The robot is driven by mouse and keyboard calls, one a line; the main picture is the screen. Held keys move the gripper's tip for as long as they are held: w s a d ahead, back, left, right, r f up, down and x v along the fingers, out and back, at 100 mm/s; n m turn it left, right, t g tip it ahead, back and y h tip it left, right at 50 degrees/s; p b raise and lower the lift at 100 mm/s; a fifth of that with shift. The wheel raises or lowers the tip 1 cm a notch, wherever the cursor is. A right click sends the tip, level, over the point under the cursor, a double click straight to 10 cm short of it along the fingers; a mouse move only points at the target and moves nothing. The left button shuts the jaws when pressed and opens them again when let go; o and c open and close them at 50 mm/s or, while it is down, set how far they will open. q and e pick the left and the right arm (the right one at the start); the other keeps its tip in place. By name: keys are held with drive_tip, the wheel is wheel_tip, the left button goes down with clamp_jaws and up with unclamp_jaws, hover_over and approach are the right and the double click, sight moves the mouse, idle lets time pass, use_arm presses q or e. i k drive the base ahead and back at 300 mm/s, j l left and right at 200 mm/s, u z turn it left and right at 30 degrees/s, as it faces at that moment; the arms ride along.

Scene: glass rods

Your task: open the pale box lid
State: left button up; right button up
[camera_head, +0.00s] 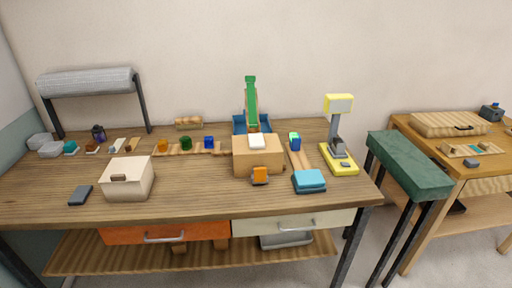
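The pale box (128,188) is cream-coloured and stands on the left front part of the wooden workbench. Its lid (132,167) lies flat on top and looks shut. A small brown handle (118,178) sits at the lid's front edge. Neither of my grippers is in view, and nothing touches the box.
A dark slab (80,195) lies left of the box. A row of coloured blocks (186,144) stands behind it. A wooden box (256,160), a teal box (309,180) and a yellow stand (339,158) are to the right. Bench space (195,185) right of the pale box is clear.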

sight(124, 169)
drive_tip(key=i+l+u, duration=0.25)
drive_tip(key=i+l, duration=0.3)
drive_tip(key=i+l+u, duration=0.2)
drive_tip(key=i+l, duration=0.3)
drive_tip(key=l, duration=0.15)
